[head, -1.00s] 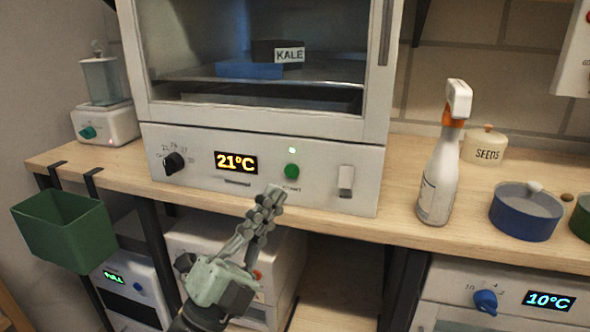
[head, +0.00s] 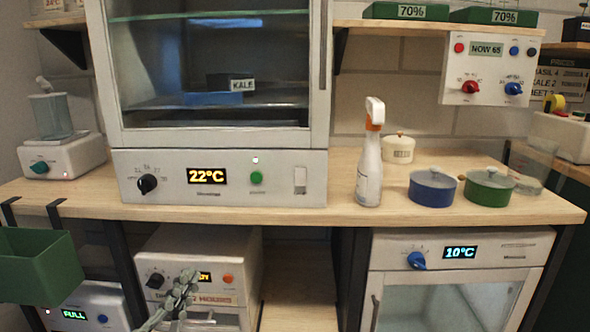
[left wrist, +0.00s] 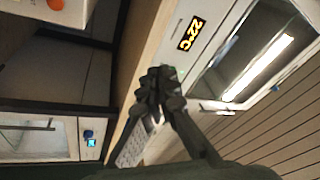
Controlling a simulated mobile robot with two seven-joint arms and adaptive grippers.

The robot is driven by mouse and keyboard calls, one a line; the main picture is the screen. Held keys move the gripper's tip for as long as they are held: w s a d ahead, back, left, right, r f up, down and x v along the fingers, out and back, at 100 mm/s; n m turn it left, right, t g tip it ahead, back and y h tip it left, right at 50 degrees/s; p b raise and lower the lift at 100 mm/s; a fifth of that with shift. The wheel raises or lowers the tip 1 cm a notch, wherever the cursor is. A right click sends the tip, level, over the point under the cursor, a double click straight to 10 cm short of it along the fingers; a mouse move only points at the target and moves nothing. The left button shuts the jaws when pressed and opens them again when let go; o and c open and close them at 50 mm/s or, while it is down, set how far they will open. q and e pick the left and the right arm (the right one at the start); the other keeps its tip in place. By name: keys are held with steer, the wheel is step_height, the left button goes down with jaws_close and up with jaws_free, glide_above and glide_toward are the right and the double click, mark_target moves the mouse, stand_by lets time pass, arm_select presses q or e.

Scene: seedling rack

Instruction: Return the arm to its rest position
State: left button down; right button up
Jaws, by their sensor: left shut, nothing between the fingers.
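My left gripper (head: 184,285) is low in the head view, in front of the lower white machine (head: 185,243) under the counter. Its fingers are together with nothing between them. In the left wrist view the gripper (left wrist: 160,85) points toward the counter edge, with the heated cabinet's 22°C display (left wrist: 190,34) beyond it. The white cabinet (head: 300,155) on the counter has a closed glass door, a black knob, a green button (head: 256,177) and a lit lamp above that button. A box labelled KALE (head: 241,85) and a blue tray (head: 212,98) are inside. My right gripper is not in view.
A spray bottle (head: 369,165), a SEEDS jar (head: 399,148), a blue pot (head: 432,190) and a green pot (head: 488,189) stand right of the cabinet. A green bin (head: 38,268) hangs at the left edge. A 10°C glass-door unit (head: 455,290) is below right.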

arm_select(q)
steer(key=s+a+f+n+g+y, duration=0.25)
steer(key=f+n+g, duration=0.2)
steer(key=f, duration=0.75)
steer(key=s+a+f+n+g+y, duration=0.25)
steer(key=a+f+g, duration=0.2)
steer(key=f, duration=0.75)
steer(key=s+a+f+n+g, duration=0.1)
steer(key=s+f+n+g, duration=0.4)
steer(key=s+f+g, duration=0.4)
steer(key=s+f, duration=0.5)
steer(key=s, duration=0.1)
steer(key=shift+s+a+f+y, duration=0.15)
steer(key=shift+s+a+y, duration=0.1)
steer(key=shift+a+y, duration=0.15)
